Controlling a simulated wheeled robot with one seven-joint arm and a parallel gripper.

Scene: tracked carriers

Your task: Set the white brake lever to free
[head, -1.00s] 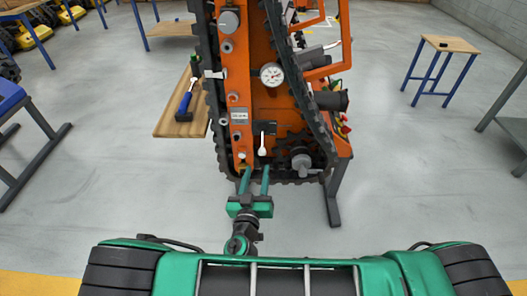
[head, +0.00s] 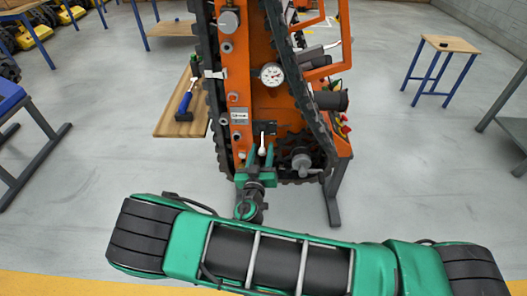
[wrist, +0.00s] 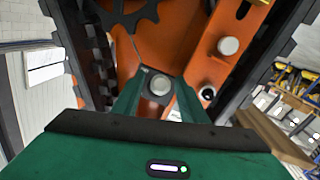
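The white brake lever (head: 262,145) hangs pointing down from a dark plate (head: 264,127) low on the orange carrier (head: 264,102), its knob at the lower end. My gripper (head: 260,151) reaches up from below, with its two green fingers apart, one on each side of the knob. In the wrist view a pale round knob, which looks like the end of the lever (wrist: 160,85), sits between the fingertips (wrist: 157,88). Whether either finger touches it I cannot tell.
Black tracks (head: 297,85) flank the orange panel. A gauge (head: 272,74) sits above the lever and a grey hub (head: 301,162) to its right. A wooden board (head: 172,118) with a blue-handled tool (head: 186,102) is at left.

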